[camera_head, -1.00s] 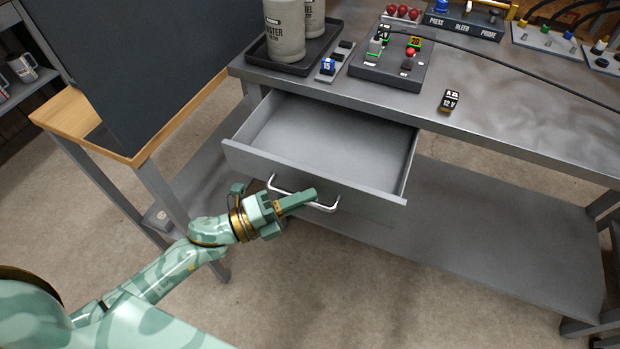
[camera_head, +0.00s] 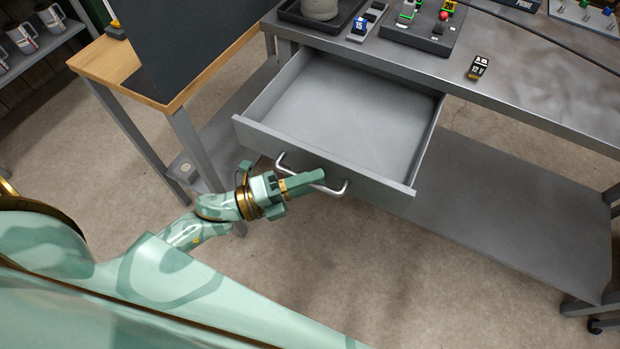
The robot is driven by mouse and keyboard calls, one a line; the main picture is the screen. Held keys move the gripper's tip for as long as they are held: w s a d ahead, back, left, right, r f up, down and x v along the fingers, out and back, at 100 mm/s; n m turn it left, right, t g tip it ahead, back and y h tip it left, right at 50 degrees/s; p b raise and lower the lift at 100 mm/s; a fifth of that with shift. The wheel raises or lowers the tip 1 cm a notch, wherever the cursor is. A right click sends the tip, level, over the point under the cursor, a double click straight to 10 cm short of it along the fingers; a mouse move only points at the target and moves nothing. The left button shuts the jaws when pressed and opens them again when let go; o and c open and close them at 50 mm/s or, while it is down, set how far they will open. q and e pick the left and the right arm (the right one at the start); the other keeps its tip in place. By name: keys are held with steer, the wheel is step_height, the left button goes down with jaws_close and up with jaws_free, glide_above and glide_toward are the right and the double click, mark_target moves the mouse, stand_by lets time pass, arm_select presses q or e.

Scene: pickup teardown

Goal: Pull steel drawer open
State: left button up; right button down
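The steel drawer (camera_head: 345,107) stands well open under the steel workbench. Its inside looks empty. Its front panel (camera_head: 385,187) carries a silver bar handle (camera_head: 341,189). My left gripper (camera_head: 307,181), pale green, reaches in from the left to the middle of the handle. Its fingers lie across the bar and appear closed around it; they hide the bar's middle, and the exact contact is not visible. My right gripper is out of view.
The workbench top (camera_head: 540,108) holds a dark tray (camera_head: 290,12), a control box (camera_head: 425,30) and a small black 12 V block (camera_head: 478,67). A wooden-topped stand (camera_head: 100,62) with a dark panel is left of the drawer. Floor in front is clear.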

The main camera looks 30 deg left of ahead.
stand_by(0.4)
arm_select(q)
steer(key=shift+a, duration=0.1)
steer(key=v, duration=1.6)
steer(key=shift+f, duration=0.1)
